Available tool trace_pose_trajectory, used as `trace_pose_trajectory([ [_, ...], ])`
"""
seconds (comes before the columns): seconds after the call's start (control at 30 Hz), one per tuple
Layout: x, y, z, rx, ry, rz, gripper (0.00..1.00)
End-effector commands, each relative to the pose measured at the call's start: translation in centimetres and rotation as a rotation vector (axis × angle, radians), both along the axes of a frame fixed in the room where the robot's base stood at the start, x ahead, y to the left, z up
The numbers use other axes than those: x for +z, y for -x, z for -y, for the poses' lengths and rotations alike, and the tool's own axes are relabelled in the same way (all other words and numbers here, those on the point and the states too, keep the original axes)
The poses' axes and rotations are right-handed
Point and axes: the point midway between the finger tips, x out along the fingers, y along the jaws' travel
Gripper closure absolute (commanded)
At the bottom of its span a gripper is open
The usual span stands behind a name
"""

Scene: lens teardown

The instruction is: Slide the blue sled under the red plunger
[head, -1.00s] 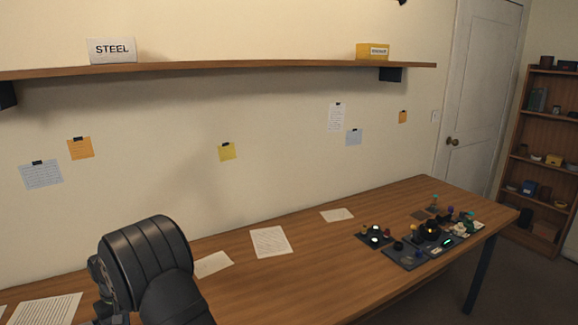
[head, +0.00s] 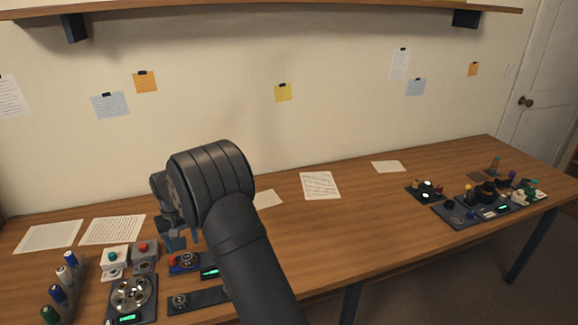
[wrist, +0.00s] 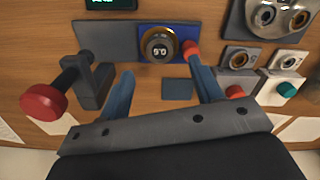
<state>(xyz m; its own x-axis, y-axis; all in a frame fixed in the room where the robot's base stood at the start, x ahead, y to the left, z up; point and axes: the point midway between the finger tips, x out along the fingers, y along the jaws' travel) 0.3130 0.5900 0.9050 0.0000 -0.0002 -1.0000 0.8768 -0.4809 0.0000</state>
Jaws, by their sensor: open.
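The blue sled (wrist: 183,81) lies flat on a grey track (wrist: 90,40) in the wrist view, carrying a round brass-rimmed dial and a small red knob (wrist: 190,48). In the head view the sled (head: 186,268) shows just left of my forearm. The red plunger (wrist: 45,102) is a red cap on a dark rod in a grey bracket, left of the track in the wrist view. The dial and sled are right of it and apart from it. My gripper (wrist: 160,82) is open and empty, its fingertips near the sled's edge, the right one close to the red knob.
Beside the sled stand boxes with red and teal buttons (head: 115,258) and a silver multi-dial unit (head: 130,293). Several capped pegs (head: 57,292) stand at far left. Papers (head: 320,185) lie along the wall. The middle right of the table (head: 350,235) is clear.

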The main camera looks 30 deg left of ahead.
Motion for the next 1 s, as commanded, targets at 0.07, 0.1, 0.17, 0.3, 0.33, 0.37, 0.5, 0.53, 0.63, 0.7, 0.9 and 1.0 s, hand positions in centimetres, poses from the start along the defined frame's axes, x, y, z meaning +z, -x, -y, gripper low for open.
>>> trace_pose_trajectory([
  [0.07,0.0,0.0,0.0,0.0,0.0,0.0,0.57],
  [0.1,0.0,0.0,0.0,0.0,0.0,0.0,0.65],
  [0.17,0.0,0.1,0.0,0.0,0.002,0.004,0.77],
  [0.3,0.0,1.5,-0.4,-0.009,0.021,0.045,1.0],
  [0.33,0.0,2.0,-0.5,-0.012,0.028,0.064,1.0],
  [0.37,0.0,2.6,-0.6,-0.018,0.035,0.086,1.0],
  [0.5,0.4,6.0,-1.5,-0.049,0.056,0.224,1.0],
  [0.53,0.5,6.8,-1.7,-0.055,0.054,0.259,1.0],
  [0.63,1.1,9.4,-2.5,-0.077,0.033,0.37,1.0],
  [0.7,1.5,11.1,-3.0,-0.089,0.006,0.44,1.0],
  [0.9,2.9,14.9,-4.3,-0.115,-0.086,0.579,1.0],
  [1.0,3.3,16.0,-4.6,-0.122,-0.119,0.612,1.0],
])
